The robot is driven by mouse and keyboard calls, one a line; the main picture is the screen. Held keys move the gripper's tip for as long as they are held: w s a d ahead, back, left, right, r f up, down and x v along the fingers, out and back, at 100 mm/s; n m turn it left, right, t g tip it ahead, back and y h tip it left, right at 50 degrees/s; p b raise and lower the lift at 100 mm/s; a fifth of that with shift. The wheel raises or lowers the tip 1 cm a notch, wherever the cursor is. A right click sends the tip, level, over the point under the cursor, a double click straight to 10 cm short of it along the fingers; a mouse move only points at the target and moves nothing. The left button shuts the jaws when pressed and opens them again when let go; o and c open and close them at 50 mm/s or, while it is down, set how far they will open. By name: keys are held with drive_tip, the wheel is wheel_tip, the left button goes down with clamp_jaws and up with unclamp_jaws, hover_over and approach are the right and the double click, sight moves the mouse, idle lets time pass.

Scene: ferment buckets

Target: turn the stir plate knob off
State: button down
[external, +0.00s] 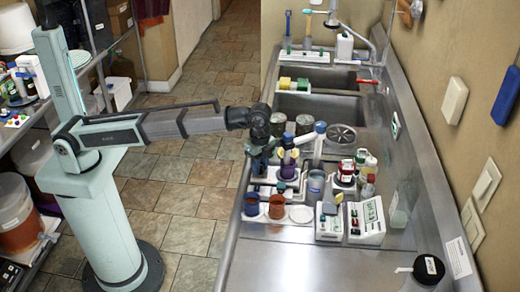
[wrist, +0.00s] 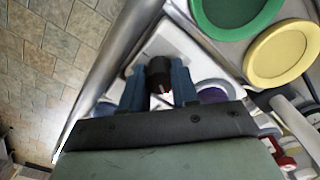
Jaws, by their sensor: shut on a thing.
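My gripper (wrist: 160,90) points down over a white unit, which looks like the stir plate (wrist: 172,42), in the wrist view. Its two blue fingers stand on either side of a dark round knob (wrist: 160,70) and are shut on it. A small pale mark shows on the knob's near side. In the external view my gripper (external: 257,158) is at the counter's left edge, beside a purple vessel (external: 288,166). The knob is hidden there behind the fingers. I cannot read the knob's setting.
Green (wrist: 236,12) and yellow (wrist: 281,52) round lids lie close on the right in the wrist view. Cups, jars and a white meter (external: 366,220) crowd the steel counter (external: 290,255). Sinks (external: 318,104) lie behind.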

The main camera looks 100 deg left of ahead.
drive_tip(key=n, duration=0.6)
drive_tip(key=shift+n, duration=0.3)
idle(0.4)
drive_tip(key=c, duration=0.8)
unclamp_jaws()
drive_tip(key=shift+c, duration=0.2)
wheel_tip(320, 180, up, 14)
drive_tip(key=shift+f, duration=0.1)
